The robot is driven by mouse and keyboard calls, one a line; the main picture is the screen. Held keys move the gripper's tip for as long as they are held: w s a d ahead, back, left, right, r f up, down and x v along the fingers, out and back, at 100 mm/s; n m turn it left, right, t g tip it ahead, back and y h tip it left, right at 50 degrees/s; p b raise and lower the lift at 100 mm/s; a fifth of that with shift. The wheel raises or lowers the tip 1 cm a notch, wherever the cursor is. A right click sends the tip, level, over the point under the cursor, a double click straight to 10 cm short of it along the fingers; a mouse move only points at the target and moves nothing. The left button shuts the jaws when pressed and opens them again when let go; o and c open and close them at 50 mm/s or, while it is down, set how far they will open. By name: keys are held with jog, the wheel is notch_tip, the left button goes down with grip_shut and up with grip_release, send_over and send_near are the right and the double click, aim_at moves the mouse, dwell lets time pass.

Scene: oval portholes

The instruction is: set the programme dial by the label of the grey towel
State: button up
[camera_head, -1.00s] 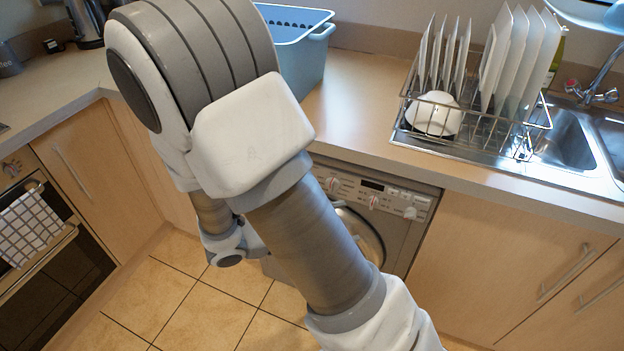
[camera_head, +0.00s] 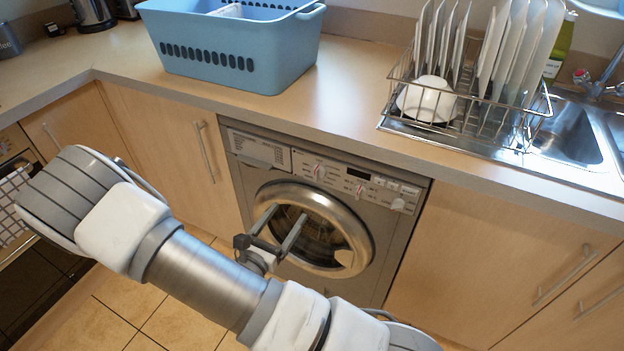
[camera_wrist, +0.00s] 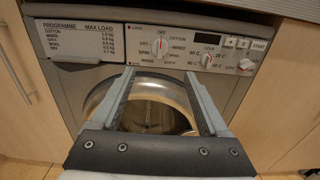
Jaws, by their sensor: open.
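The programme dial (camera_head: 318,171) is a pale knob on the washing machine's grey front panel. In the wrist view the dial (camera_wrist: 159,48) stands below the word OFF, with names such as COTTON, MIXED and WOOL around it. Its exact setting is too small to tell. My gripper (camera_head: 289,211) is open and empty in front of the machine's round door. In the wrist view my gripper (camera_wrist: 160,72) has its two fingers apart, pointing toward the panel, with the dial between and beyond their tips. No grey towel or its label can be made out.
The panel also has a temperature dial (camera_wrist: 207,58), a smaller knob (camera_wrist: 245,64), buttons and a printed programme chart (camera_wrist: 78,40). Above are the worktop (camera_head: 345,95), a blue basket (camera_head: 238,58) with something pale inside, and a dish rack (camera_head: 470,120). Cupboards flank the machine.

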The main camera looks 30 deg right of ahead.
aim_at(316, 176)
jog(key=b+x, duration=0.2)
jog(key=x, duration=1.2)
jog(key=shift+w+d, duration=0.1)
jog(key=shift+d, duration=0.05)
grip_shut()
jog(key=shift+m, duration=0.3)
jog(key=m, duration=0.3)
jog(key=shift+f+m+b, duration=0.1)
jog(key=shift+m+b, duration=0.2)
jog(key=shift+b, duration=0.1)
jog(key=shift+m+b, duration=0.8)
jog(key=shift+m, duration=1.1)
